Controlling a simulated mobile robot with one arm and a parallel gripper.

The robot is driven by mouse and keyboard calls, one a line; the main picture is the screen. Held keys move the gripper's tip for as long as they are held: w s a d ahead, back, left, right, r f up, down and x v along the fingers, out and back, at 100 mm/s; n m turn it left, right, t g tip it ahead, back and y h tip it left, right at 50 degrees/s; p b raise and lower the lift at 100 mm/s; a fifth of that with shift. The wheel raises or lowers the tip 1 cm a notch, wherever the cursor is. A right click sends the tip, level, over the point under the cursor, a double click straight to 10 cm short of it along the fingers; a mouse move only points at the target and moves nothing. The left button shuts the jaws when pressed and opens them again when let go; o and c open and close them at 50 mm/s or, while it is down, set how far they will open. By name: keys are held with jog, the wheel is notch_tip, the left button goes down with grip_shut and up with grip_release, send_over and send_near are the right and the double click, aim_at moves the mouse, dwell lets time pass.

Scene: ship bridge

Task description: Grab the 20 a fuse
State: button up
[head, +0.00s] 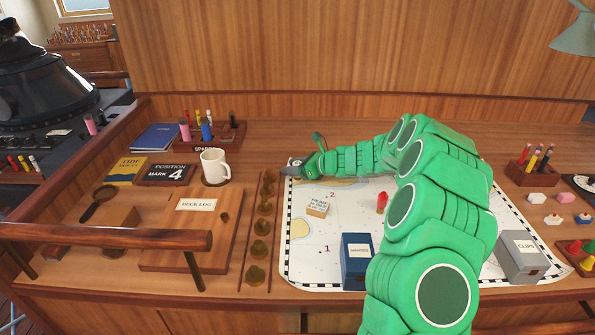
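A wooden rack (228,138) with a label beginning "SPARE" stands at the back left of the desk. Upright in it are a pink cylinder (185,130), a blue cylinder (206,129) and a dark piece (232,122). These may be fuses, but no rating is readable, so I cannot tell which is 20 A. My gripper (292,166) is at the end of my green arm, pointing left over the chart's upper left corner. It is right of the rack and mug, apart from both.
A white mug (214,164) stands in front of the rack. A wooden rail (105,235) crosses the front left. A blue box (356,262) stands on the chart (312,270).

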jog(key=c, duration=0.6)
jog(key=shift+r, duration=0.1)
jog(key=shift+c, duration=0.2)
